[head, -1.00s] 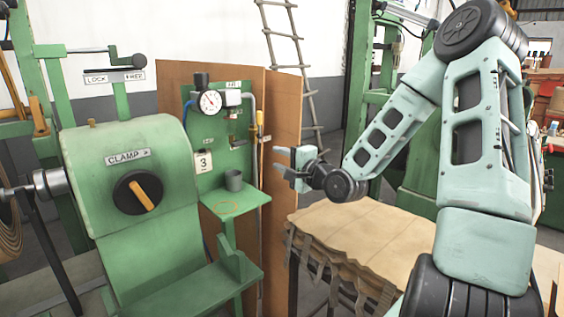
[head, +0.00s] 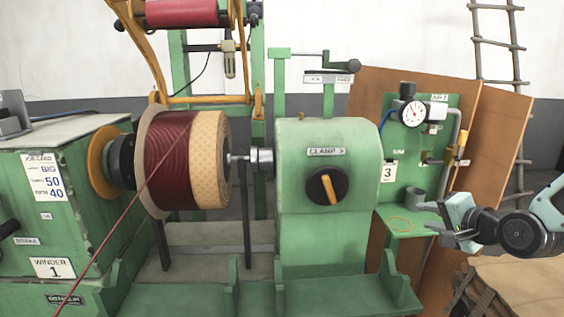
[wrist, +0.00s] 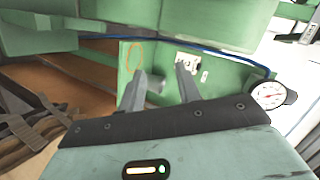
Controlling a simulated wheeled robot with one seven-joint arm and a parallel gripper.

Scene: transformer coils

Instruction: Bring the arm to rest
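My gripper (head: 432,222) is at the right of the head view, in front of the right edge of the small green shelf (head: 392,224). It points left, and its two grey fingers are apart with nothing between them. In the wrist view the fingers of my gripper (wrist: 160,82) also stand apart. A grey cup (head: 415,196) stands on the shelf, just behind the fingers in the head view. My arm comes in from the right edge, and most of it is out of the frame.
A green clamp stand (head: 300,235) with a black-and-orange knob is left of the shelf. A gauge (head: 412,113) is on the green panel above; it shows in the wrist view (wrist: 268,95). A wound red coil (head: 180,150) sits further left. A cloth-covered table (head: 515,285) is lower right.

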